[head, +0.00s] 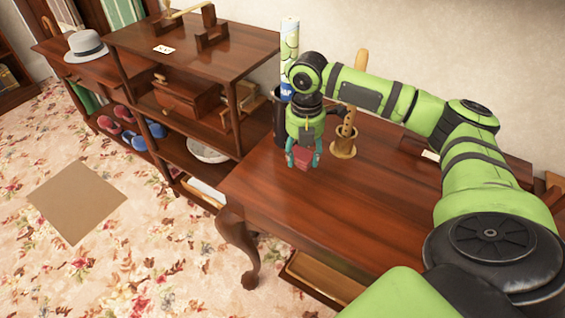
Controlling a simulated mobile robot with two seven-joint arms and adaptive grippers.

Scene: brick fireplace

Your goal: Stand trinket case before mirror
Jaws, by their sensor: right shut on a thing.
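My right gripper (304,160) points down over the wooden table (270,197), near its far left part. Its teal fingers are shut on a small dark-red object, probably the trinket case (303,157), which is partly hidden by the fingers. I cannot tell whether it touches the tabletop. No mirror can be made out for certain. My left gripper is not in view.
Behind the gripper stand a dark cylindrical container (279,125) and a brass-coloured holder (343,149). A wooden shelf unit (240,45) stands to the left. The table's front left is clear. An open drawer (325,283) juts out below.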

